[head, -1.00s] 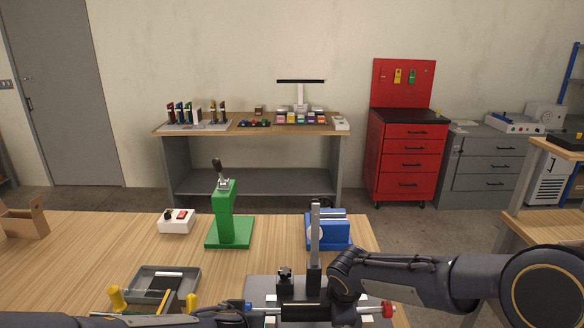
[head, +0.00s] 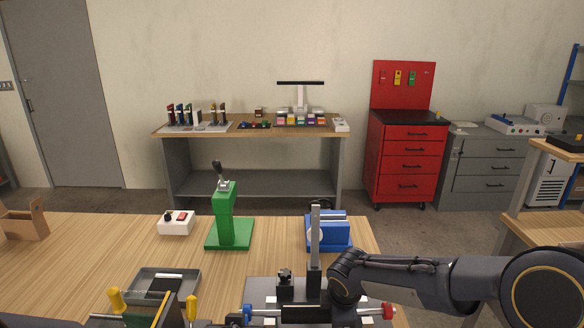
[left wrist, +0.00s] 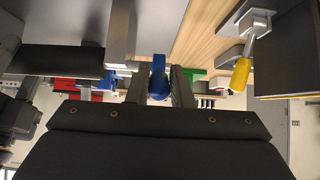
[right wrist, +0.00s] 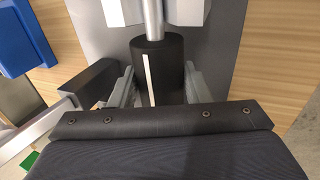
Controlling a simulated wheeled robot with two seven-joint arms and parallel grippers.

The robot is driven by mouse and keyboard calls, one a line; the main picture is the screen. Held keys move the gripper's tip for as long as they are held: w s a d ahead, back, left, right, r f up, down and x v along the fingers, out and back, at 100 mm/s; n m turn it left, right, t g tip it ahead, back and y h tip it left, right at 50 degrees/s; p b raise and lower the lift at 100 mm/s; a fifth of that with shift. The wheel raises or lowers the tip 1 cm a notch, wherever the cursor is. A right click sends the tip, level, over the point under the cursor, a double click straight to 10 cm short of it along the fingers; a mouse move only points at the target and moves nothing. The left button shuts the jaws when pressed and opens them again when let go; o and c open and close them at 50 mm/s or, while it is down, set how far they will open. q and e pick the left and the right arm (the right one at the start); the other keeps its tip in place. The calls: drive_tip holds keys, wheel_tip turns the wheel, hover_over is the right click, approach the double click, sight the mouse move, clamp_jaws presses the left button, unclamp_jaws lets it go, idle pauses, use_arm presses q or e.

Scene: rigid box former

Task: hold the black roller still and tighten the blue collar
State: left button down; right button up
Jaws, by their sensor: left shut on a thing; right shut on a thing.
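The black roller (head: 300,313) lies level in a grey fixture at the front of the bench, with a metal shaft at each end. It also shows in the right wrist view (right wrist: 163,68), with a white stripe along it. My right gripper (right wrist: 154,88) is shut on the roller, one finger on each side. The blue collar (head: 247,313) sits on the shaft's left end. In the left wrist view the collar (left wrist: 158,84) stands between the fingers of my left gripper (left wrist: 158,92), which is shut on it. The left gripper is mostly hidden in the head view.
A red collar (head: 388,311) is at the shaft's right end. A grey post (head: 315,237) rises behind the roller. A green press (head: 228,216), a blue device (head: 328,231) and a grey tray (head: 165,284) stand nearby. Yellow-handled clamps (head: 192,306) are left of the roller.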

use_arm(q)
drive_tip(key=shift+s+f, duration=0.2)
drive_tip(key=shift+f, duration=0.35)
drive_tip(key=shift+a+f, duration=0.1)
drive_tip(key=shift+a+f+t, duration=0.15)
drive_tip(key=shift+f+t, duration=0.3)
drive_tip(key=shift+t, duration=0.05)
use_arm(e)
drive_tip(key=shift+d, duration=0.1)
use_arm(q)
drive_tip(key=shift+f+t, duration=0.15)
drive_tip(key=shift+t, duration=0.15)
drive_tip(key=c, duration=1.2)
unclamp_jaws()
drive_tip(key=shift+d, duration=0.2)
